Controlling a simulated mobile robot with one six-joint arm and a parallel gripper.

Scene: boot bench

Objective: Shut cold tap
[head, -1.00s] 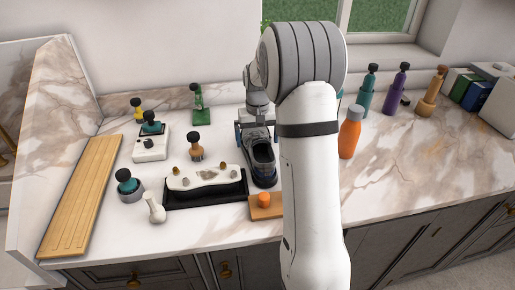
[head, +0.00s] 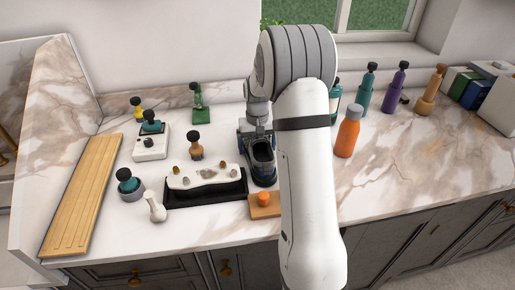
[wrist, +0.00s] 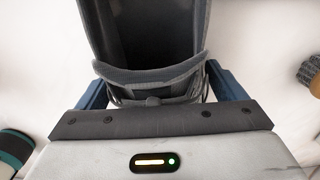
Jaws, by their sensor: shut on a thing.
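I can make out no tap for certain in either view. My gripper (head: 257,132) is shut on a dark grey-blue boot (head: 263,163), which is upright with its toe toward the front of the counter, right of the black tray. The wrist view shows the boot's open top (wrist: 150,30) between the two blue fingers of my gripper (wrist: 155,85). In the head view my arm hides part of the counter behind and right of the boot. I cannot tell whether the boot's sole touches the counter.
A black tray (head: 205,200) holds a pale block with several small knobs (head: 205,177). A wooden block with an orange knob (head: 264,200) lies in front of the boot. An orange bottle (head: 348,132) stands right of my arm. Free marble lies at the right.

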